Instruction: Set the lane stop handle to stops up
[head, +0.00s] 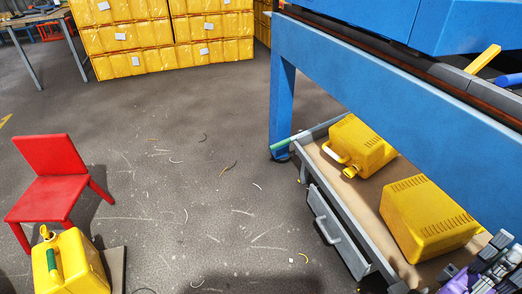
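I see no part clearly marked as the lane stop handle. A green-gripped bar (282,143) sticks out to the left at the far end of the low grey lane, by the blue leg. A yellow lever-like bar (483,58) stands tilted on the rail at upper right, with a blue rounded piece (508,80) near it. I cannot tell which of these is the handle. Grey and purple parts of my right gripper (488,272) show at the lower right corner, cut off by the frame edge. Its fingers cannot be made out. My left gripper is not in view.
Two yellow jerry cans (358,146) (425,220) lie in the lane (392,197) under the blue frame (385,85). A grey pull handle (328,230) is on its side. A red chair (55,180) and another jerry can (75,265) stand left. The middle floor holds only scraps.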

